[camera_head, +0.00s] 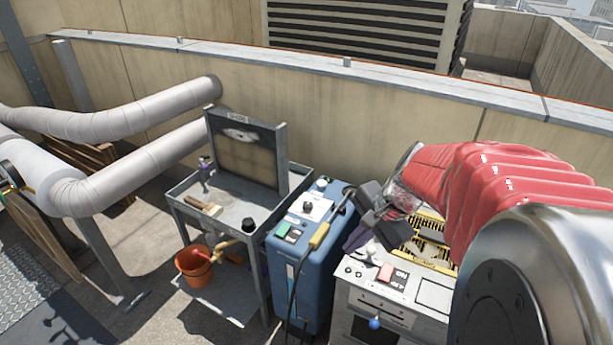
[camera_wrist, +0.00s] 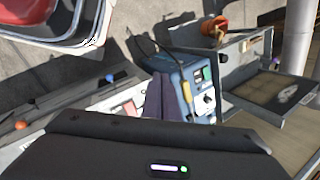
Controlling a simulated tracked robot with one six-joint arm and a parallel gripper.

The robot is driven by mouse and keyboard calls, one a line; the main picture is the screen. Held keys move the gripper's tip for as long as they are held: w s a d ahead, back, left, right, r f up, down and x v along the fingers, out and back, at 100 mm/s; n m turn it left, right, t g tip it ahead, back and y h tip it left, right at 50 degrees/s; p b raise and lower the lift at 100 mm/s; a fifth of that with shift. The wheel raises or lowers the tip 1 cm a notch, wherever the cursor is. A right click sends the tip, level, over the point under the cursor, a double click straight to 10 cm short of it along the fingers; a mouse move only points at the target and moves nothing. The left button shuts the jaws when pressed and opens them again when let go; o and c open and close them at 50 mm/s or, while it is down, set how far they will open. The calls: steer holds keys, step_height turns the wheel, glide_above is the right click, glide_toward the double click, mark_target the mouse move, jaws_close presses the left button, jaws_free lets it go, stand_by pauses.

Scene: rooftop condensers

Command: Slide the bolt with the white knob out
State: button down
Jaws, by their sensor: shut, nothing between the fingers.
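My gripper (camera_head: 357,240) hangs over the back left of the white-grey cabinet (camera_head: 431,312), with its purple fingers shut and empty. The fingers also show in the wrist view (camera_wrist: 158,97). A small pale knob (camera_head: 371,251) shows just beside the fingertips on the cabinet top in the head view. I cannot tell whether it is the white knob of the bolt, or whether the fingers touch it. The bolt itself cannot be made out. A blue knob (camera_head: 375,323) sticks out of the cabinet's front; a blue one also shows in the wrist view (camera_wrist: 110,78).
A blue machine (camera_head: 312,262) with a dial and a yellow-handled tool stands left of the cabinet. Further left is a grey cart (camera_head: 182,205) with a brush, and an orange bucket (camera_head: 193,267) on its lower shelf. A parapet wall (camera_head: 300,95) runs behind.

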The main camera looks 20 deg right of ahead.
steer(key=d+f+m+t, duration=0.1)
steer(key=d+f+m, duration=0.2)
steer(key=d+m, duration=0.2)
steer(key=s+d+f+m+t, duration=0.1)
steer(key=d+f+m, duration=0.3)
steer(key=d, duration=0.5)
steer(key=s+d+f+m+t+y, duration=0.1)
steer(key=d+f+m, duration=0.3)
steer(key=d+m, duration=0.2)
steer(key=shift+d, duration=0.85)
steer(key=shift+w, duration=0.1)
steer(key=x, duration=1)
steer(key=shift+w+a+f, duration=0.15)
steer(key=shift+w, duration=0.1)
steer(key=shift+w+a+f, duration=0.1)
steer(key=shift+w+a, duration=0.1)
steer(key=shift+w, duration=0.3)
steer(key=shift+w+a, duration=0.25)
steer(key=shift+w, duration=0.2)
steer(key=shift+w+a+f, duration=0.1)
steer(key=shift+w+a, duration=0.15)
steer(key=shift+w, duration=0.4)
